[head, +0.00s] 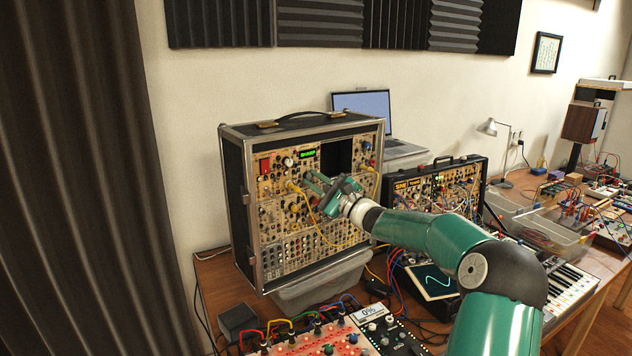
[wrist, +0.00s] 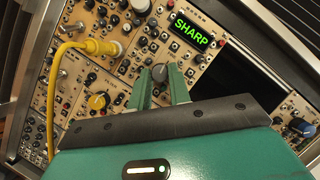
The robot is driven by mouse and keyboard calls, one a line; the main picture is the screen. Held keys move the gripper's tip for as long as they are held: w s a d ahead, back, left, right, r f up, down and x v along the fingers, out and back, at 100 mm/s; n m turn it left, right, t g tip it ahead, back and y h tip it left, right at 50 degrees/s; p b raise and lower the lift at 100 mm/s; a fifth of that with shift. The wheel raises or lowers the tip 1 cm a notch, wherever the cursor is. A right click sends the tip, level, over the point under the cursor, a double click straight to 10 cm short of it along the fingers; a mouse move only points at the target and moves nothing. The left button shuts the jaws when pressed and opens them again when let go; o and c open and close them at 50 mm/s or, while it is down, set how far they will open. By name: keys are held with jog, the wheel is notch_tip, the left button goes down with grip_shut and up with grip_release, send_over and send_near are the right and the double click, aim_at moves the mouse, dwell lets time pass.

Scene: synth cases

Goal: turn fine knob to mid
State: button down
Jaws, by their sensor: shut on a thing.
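My gripper (wrist: 160,82) is at the synth case panel, its two green fingers on either side of a small dark grey knob (wrist: 159,71).
A yellow cable (wrist: 72,47) is plugged in left of my fingers and hangs near my gripper. A dark open slot (wrist: 238,75) lies to the right. A second synth case (head: 436,189), a laptop (head: 362,104) and a keyboard (head: 566,283) stand to the right.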

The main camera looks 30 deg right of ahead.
jog(key=shift+m+t+h, duration=0.3)
jog(key=shift+m, duration=0.5)
jog(key=c, duration=1.3)
grip_release()
jog(key=v, duration=1.4)
jog(key=shift+a, duration=0.2)
